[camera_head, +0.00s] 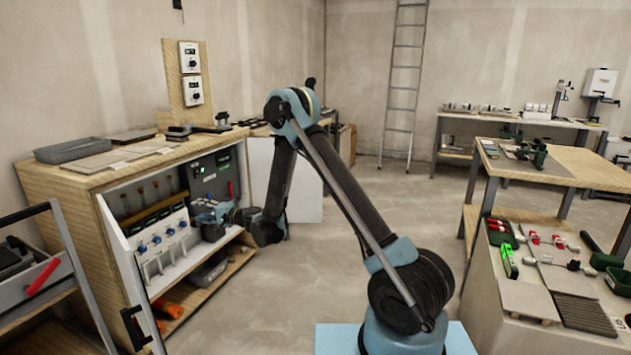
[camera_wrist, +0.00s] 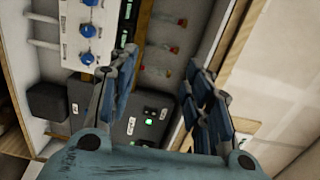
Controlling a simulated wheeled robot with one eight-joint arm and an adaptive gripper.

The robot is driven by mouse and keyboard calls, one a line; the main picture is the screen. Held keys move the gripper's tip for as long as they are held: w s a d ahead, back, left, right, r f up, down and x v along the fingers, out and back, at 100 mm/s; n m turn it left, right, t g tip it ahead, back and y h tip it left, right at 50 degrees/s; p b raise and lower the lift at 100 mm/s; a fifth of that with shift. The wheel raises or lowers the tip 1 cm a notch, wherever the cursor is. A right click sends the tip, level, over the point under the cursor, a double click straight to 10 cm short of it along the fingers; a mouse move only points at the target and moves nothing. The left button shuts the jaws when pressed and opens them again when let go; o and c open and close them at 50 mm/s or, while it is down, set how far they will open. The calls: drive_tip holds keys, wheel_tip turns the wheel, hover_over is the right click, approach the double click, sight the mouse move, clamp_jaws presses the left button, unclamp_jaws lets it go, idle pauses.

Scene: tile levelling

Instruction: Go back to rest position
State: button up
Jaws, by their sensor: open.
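My gripper (camera_wrist: 160,95) is open and empty in the wrist view, with its two blue fingers spread apart. In the head view my gripper (camera_head: 207,211) is at the front of the wooden cabinet (camera_head: 60,180), close to its open compartment. Inside the cabinet is a white panel (camera_head: 165,248) with several blue knobs; the panel also shows at the upper left of the wrist view (camera_wrist: 72,40). A dark grey panel with small labels (camera_head: 213,172) is behind my gripper. My arm bends up and over from its base to the cabinet. The exact gap between fingertips and cabinet cannot be told.
The open cabinet door (camera_head: 128,275) stands at the left of the arm. A cart with a red handle (camera_head: 42,278) is at the far left. A workbench (camera_head: 545,165) and a tile table (camera_head: 520,298) stand at the right. The middle floor (camera_head: 395,205) is clear.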

drive_tip(key=d+r+n+h, duration=0.1)
drive_tip(key=d+r+n, duration=0.1)
drive_tip(key=d+r, duration=0.5)
drive_tip(key=s+d+r+n+g+h, duration=0.1)
drive_tip(key=s+d+r+h, duration=0.3)
drive_tip(key=d, duration=0.7)
drive_tip(key=s+d+r+n+h, duration=0.15)
drive_tip(key=d+r, duration=0.35)
drive_tip(key=d, duration=0.7)
drive_tip(key=s+d+f+g+h, duration=0.1)
drive_tip(key=s+d+f+h, duration=0.2)
drive_tip(key=s+d, duration=0.7)
drive_tip(key=s+d+f+g+h, duration=0.1)
drive_tip(key=s+d+f+h, duration=0.2)
drive_tip(key=s+d, duration=0.8)
drive_tip(key=s+d+f+h, duration=0.4)
drive_tip(key=s+d, duration=0.7)
drive_tip(key=d, duration=0.3)
drive_tip(key=shift+s+d+f+m+g, duration=0.15)
drive_tip(key=shift+m+g, duration=0.2)
drive_tip(key=shift+g, duration=0.05)
